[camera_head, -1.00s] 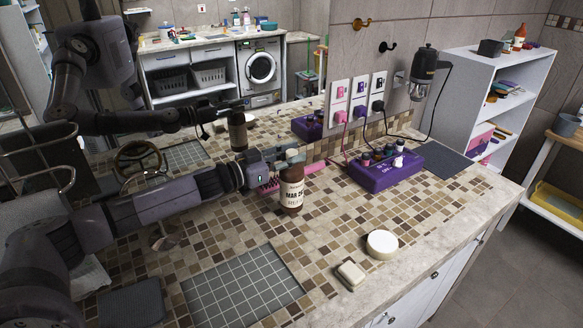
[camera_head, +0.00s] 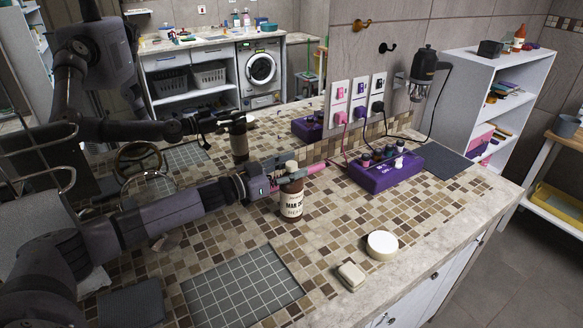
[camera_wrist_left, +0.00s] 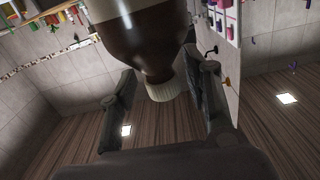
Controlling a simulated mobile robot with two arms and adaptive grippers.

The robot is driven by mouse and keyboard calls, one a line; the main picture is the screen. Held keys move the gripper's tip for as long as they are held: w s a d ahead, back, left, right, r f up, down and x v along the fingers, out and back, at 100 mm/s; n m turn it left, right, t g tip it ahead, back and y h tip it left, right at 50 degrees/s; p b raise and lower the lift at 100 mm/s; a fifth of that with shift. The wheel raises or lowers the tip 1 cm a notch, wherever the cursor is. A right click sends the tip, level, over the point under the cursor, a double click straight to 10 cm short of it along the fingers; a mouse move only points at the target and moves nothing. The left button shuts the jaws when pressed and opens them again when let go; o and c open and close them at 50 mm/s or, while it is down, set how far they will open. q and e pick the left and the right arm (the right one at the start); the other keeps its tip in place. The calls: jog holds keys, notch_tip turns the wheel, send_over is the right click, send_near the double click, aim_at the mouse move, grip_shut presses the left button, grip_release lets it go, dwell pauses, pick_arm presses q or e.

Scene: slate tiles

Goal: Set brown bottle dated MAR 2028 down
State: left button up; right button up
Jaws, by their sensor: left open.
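The brown bottle (camera_head: 292,203), with a pale cap and a cream label reading MAR 28, appears to stand upright on the mosaic counter (camera_head: 330,240) in the head view. My left gripper (camera_head: 284,179) is around its upper part, with the jaws open. In the left wrist view the bottle (camera_wrist_left: 150,45) and its cap (camera_wrist_left: 166,90) lie between the two spread fingers (camera_wrist_left: 160,98). A gap shows beside the cap. My right gripper is not in view; the second arm and bottle behind look like mirror reflections.
A round white piece (camera_head: 382,245) and a soap-like bar (camera_head: 350,276) lie near the front edge. A grey gridded mat (camera_head: 240,290) lies in front.

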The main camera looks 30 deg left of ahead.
pick_arm(q)
jog(key=shift+s+r, duration=0.1)
jog(key=shift+s+a, duration=0.2)
jog(key=shift+s, duration=0.05)
jog(key=p+v, duration=0.2)
jog(key=v, duration=0.9)
